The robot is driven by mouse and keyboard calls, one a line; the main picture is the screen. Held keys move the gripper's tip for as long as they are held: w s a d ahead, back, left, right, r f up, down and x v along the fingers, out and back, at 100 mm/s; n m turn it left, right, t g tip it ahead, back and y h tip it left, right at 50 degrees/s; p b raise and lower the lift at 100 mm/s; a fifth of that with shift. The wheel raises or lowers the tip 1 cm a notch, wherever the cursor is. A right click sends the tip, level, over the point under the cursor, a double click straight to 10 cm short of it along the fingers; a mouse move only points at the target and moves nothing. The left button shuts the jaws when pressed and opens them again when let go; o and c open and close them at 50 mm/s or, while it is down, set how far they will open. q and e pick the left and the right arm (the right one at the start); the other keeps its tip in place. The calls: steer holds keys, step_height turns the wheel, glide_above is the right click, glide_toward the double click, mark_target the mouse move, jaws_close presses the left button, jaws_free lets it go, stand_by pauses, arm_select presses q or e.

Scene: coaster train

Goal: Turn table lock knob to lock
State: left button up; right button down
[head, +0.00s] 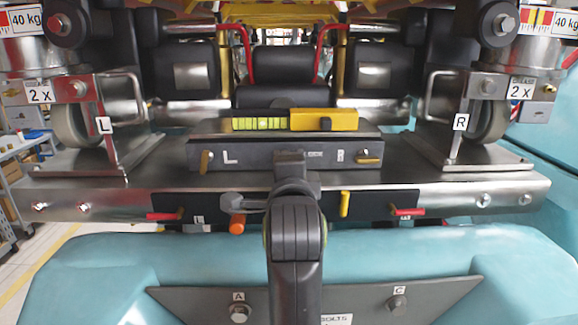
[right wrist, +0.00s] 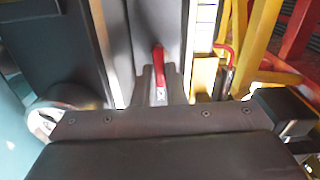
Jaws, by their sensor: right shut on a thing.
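In the right wrist view a red knob handle (right wrist: 159,62) stands in the middle, with a small pale label below it. My right gripper (right wrist: 160,82) is shut on this red handle, with a narrow dark finger on either side. In the head view a dark arm of mine rises at the bottom centre. On the black strip of the steel table are a red lever at left (head: 165,215), an orange knob (head: 237,224), a yellow lever (head: 344,204) and a red lever at right (head: 408,211). My left gripper is not in view.
A dark box marked L (head: 240,155) sits on the steel table (head: 490,190), with a yellow level (head: 325,120) behind it. Wheeled brackets marked L (head: 105,125) and R (head: 460,122) stand at the sides. A teal body (head: 120,265) fills the front.

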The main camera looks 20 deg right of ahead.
steer(key=shift+m, duration=0.4)
steer(key=c, duration=1.5)
jaws_free()
